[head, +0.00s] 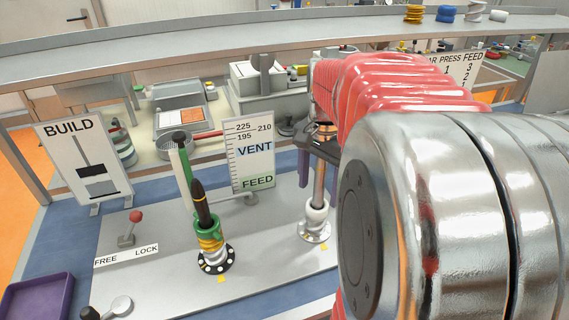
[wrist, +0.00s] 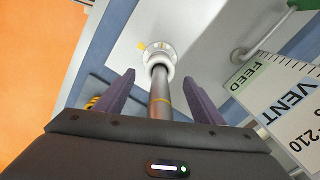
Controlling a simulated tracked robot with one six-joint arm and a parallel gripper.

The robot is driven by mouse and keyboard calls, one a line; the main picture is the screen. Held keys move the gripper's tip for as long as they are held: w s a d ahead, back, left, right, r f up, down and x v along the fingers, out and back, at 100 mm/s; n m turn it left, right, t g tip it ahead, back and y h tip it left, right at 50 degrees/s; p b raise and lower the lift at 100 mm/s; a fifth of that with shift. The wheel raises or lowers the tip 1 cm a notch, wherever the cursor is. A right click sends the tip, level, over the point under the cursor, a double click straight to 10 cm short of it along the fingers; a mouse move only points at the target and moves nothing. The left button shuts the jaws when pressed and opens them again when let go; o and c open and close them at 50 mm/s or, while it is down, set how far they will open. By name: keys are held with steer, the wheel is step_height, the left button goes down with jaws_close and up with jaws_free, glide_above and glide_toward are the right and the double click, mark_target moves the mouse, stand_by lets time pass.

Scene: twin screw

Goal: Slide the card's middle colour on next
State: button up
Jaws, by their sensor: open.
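The BUILD card (head: 84,165) stands at the left in the head view. The left post (head: 201,195) has a dark pointed tip and carries a green collar (head: 205,228) over yellow and white rings (head: 211,243). The right post (head: 319,185) is bare metal with a white piece (head: 316,214) at its foot. My gripper (wrist: 160,82) is open, its purple fingers on either side of the right post in the wrist view, with nothing else between them.
A gauge board (head: 250,155) marked VENT and FEED stands between the posts. A red-knobbed lever (head: 134,218) stands behind the FREE/LOCK label. A purple tray (head: 38,302) lies front left. My arm hides the right side.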

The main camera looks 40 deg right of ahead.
step_height(320, 180, up, 14)
steer(key=shift+f, duration=0.1)
stand_by(0.8)
stand_by(0.7)
steer(key=shift+w+a+f+n, duration=0.15)
steer(key=shift+a+n, duration=0.15)
steer(key=shift+a, duration=0.2)
steer(key=s+a+f+n+t, duration=0.2)
steer(key=a+f+n, duration=0.4)
steer(key=a, duration=0.5)
steer(key=s+a+f+n+t, duration=0.2)
steer(key=a+f+n, duration=0.4)
steer(key=a+n, duration=0.3)
steer(key=shift+s+a+f+t, duration=0.15)
steer(key=shift+a+f+t, duration=0.2)
steer(key=shift+a+t, duration=0.6)
